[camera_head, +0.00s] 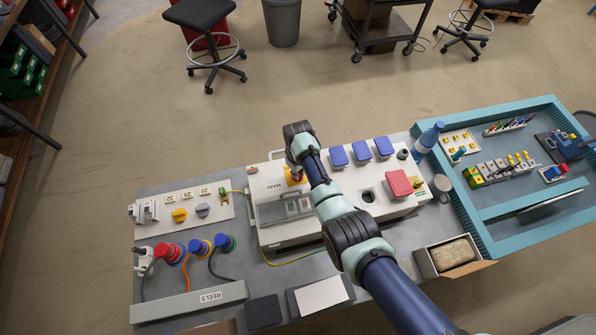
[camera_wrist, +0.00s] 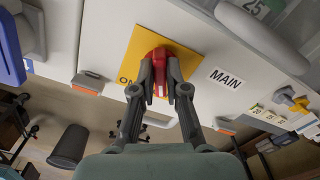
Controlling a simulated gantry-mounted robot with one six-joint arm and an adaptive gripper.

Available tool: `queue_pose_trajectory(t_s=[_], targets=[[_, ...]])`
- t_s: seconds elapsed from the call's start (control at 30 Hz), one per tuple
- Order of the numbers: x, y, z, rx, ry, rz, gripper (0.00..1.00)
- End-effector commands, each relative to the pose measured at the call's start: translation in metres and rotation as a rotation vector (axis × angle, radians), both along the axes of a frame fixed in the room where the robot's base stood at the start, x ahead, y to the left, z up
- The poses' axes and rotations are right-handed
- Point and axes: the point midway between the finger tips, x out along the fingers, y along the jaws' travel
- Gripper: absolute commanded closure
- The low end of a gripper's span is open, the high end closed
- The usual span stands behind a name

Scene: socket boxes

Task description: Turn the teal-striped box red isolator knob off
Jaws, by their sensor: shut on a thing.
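The red isolator knob (camera_wrist: 160,53) sits on a yellow plate (camera_wrist: 134,55) on the white face of a box, beside a MAIN label (camera_wrist: 226,79). Part of the word ON shows next to the knob. My gripper (camera_wrist: 161,80) is shut on the knob, with one finger on each side of it. In the head view the yellow plate (camera_head: 292,176) shows at the box's left part, and my arm hides the knob there. The white box (camera_head: 268,186) lies on the bench. I cannot make out a teal stripe on it.
Blue socket covers (camera_head: 362,152) and a red cover (camera_head: 398,184) are on the box, right of my arm. A blue bottle (camera_head: 428,137) and a teal-rimmed tray (camera_head: 452,203) are farther right. Coloured reel plugs (camera_head: 198,247) and a switch panel (camera_head: 222,210) are at the left.

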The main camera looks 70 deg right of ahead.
Motion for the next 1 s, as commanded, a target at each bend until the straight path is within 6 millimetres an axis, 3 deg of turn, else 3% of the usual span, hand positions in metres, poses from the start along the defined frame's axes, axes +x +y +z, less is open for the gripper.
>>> queue_pose_trajectory(t_s=[0.4, 1.0], targets=[[0.0000, -0.0019, 0.0011, -0.002, -0.001, 0.250, 1.00], [0.0000, -0.0021, 0.0008, -0.002, -0.001, 0.313, 1.00]])
